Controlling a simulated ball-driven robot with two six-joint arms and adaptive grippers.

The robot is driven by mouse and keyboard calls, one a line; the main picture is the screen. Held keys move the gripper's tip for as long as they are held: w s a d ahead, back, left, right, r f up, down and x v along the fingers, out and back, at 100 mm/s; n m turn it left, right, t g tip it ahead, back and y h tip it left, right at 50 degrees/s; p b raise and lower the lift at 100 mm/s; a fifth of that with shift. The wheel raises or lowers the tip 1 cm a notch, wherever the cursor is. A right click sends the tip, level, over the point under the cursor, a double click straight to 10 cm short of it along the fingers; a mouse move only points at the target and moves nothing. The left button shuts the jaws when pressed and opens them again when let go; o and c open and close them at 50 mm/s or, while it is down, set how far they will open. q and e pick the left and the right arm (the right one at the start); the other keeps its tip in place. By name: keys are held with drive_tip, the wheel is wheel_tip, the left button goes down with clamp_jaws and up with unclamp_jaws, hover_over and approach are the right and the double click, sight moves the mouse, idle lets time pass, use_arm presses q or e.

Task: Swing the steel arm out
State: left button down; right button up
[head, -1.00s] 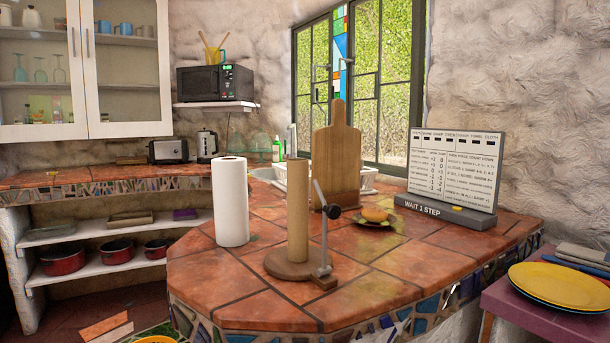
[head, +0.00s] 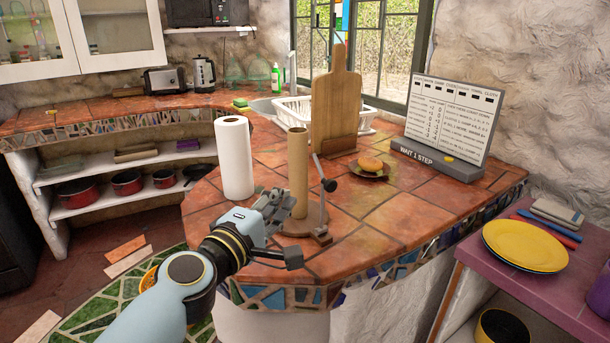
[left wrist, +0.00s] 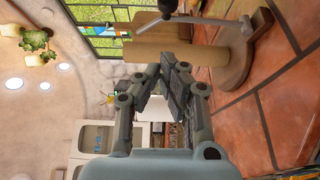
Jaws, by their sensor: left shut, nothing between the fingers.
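The steel arm (head: 321,205) is a thin rod with a black knob (head: 329,185), on a small block at the right edge of a round wooden base (head: 292,229). It leans close beside an upright bare cardboard tube (head: 298,172) on that base. In the left wrist view the steel arm (left wrist: 211,19), its knob (left wrist: 168,6) and the tube (left wrist: 178,52) appear sideways. My left gripper (head: 283,206) is shut and empty, just left of the tube and low over the counter; it also shows in the left wrist view (left wrist: 172,72). My right gripper is out of view.
A white paper roll (head: 235,158) stands left of the tube. A cutting board (head: 337,112), a plate with a bun (head: 370,166) and a sign board (head: 450,125) stand behind and right. The tiled counter (head: 400,219) is clear at the front right.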

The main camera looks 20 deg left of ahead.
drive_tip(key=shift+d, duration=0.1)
use_arm(q)
drive_tip(key=w+d, duration=0.1)
drive_tip(key=w, duration=0.9)
drive_tip(key=shift+d+b, duration=0.15)
drive_tip(key=shift+b, duration=0.15)
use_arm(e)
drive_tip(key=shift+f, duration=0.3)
use_arm(q)
drive_tip(key=shift+f, duration=0.1)
